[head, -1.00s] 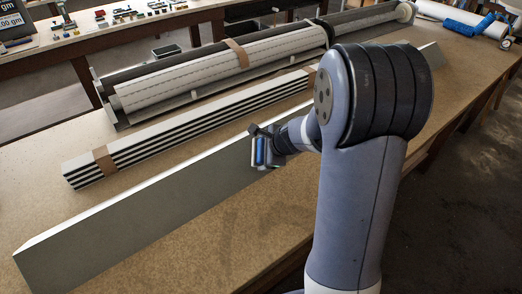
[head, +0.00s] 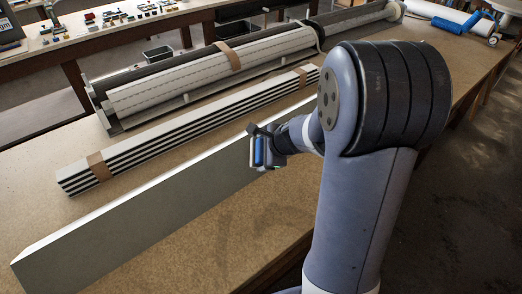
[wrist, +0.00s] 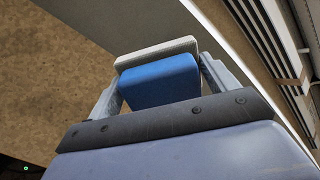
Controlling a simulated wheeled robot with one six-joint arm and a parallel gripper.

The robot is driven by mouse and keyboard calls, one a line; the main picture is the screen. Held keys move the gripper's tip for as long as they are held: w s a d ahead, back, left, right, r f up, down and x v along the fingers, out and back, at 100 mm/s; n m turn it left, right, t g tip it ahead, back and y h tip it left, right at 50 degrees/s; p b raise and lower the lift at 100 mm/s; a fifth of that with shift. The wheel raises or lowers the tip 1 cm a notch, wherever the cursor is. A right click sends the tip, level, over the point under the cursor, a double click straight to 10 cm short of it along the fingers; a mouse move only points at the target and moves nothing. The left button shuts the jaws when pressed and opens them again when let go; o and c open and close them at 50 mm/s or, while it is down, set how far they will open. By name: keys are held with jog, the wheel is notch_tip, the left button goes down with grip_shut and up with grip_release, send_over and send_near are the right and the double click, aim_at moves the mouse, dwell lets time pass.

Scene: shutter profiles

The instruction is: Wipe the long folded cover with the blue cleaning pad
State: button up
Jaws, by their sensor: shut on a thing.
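The long folded cover (head: 130,218) is a long grey, box-like profile with a pale top edge. It stands on the bench and runs from the front left toward the far right, where my arm hides part of it. My gripper (head: 262,150) is beside its near face, shut on the blue cleaning pad (head: 258,152). In the wrist view the blue pad (wrist: 160,82) with its pale layer sits between both fingers (wrist: 160,85), close to the cover's grey face (wrist: 105,18). I cannot tell whether the pad touches it.
A stack of striped slats (head: 190,135) with brown bands lies behind the cover. A larger roller shutter assembly (head: 200,85) lies behind that. A white roll and blue items (head: 450,22) are at the far end. The bench top (head: 200,235) in front is clear.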

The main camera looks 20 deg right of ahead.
aim_at(246, 153)
jog(key=shift+w+f, duration=0.1)
dwell(0.4)
jog(key=x, duration=0.1)
jog(key=b+x, duration=0.1)
jog(key=x, duration=0.1)
jog(key=b+x, duration=0.1)
jog(key=x, duration=0.1)
jog(key=shift+w+a+r, duration=0.25)
jog(key=shift+w+r, duration=0.1)
jog(key=shift+w, duration=0.05)
jog(key=shift+w+a+f, duration=0.3)
jog(key=shift+w+f, duration=0.2)
jog(key=shift+w, duration=0.3)
jog(key=shift+b+x, duration=0.5)
jog(key=shift+x, duration=0.35)
